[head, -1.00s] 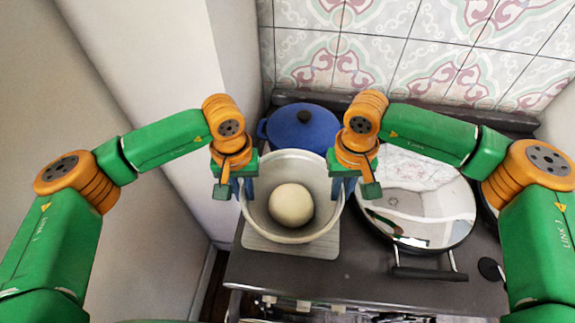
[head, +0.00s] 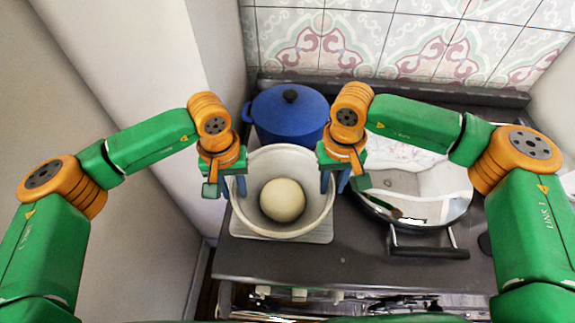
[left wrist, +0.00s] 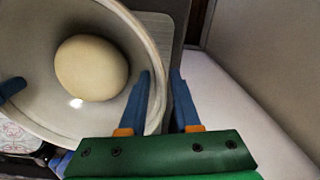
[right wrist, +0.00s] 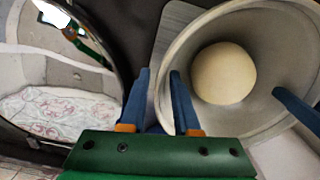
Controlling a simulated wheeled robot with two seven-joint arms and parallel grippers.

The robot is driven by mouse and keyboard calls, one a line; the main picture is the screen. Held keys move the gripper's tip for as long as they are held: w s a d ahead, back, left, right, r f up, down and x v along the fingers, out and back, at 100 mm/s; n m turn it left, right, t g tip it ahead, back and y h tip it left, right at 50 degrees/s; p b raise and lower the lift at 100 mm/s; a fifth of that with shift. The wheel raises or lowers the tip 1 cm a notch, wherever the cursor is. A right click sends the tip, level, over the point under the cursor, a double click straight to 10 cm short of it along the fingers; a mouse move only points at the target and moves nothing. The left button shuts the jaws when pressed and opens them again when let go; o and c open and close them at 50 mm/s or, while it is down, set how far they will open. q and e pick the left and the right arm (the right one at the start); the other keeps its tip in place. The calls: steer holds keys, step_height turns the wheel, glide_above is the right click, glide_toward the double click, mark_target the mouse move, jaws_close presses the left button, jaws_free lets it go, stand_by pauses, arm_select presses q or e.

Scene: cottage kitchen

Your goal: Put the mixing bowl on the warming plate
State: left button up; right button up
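The mixing bowl (head: 241,212) is a pale round bowl with a ball of dough (head: 282,200) inside. It is upright over a light grey flat plate (head: 322,235), probably the warming plate; I cannot tell whether the bowl touches it. My left gripper (head: 234,186) is closed on the bowl's left rim, one finger inside and one outside, as the left wrist view (left wrist: 160,75) shows. My right gripper (head: 335,182) holds the right rim likewise, with the wall between its fingers in the right wrist view (right wrist: 157,75). The bowl hides most of the plate.
A blue lidded pot (head: 290,115) stands just behind the bowl. A large round reflective pan (head: 430,190) with a front handle (head: 430,252) lies to the right. A wall (head: 170,60) is close on the left. The dark counter's front strip (head: 290,262) is clear.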

arm_select(q)
steer(key=shift+o, duration=0.6)
steer(key=shift+s+r, duration=0.1)
steer(key=shift+r, duration=0.05)
arm_select(e)
steer(key=shift+o, duration=0.8)
steer(key=shift+s+r, duration=0.1)
steer(key=shift+r, duration=0.05)
arm_select(q)
step_height(320, 180, up, 12)
arm_select(e)
step_height(320, 180, up, 12)
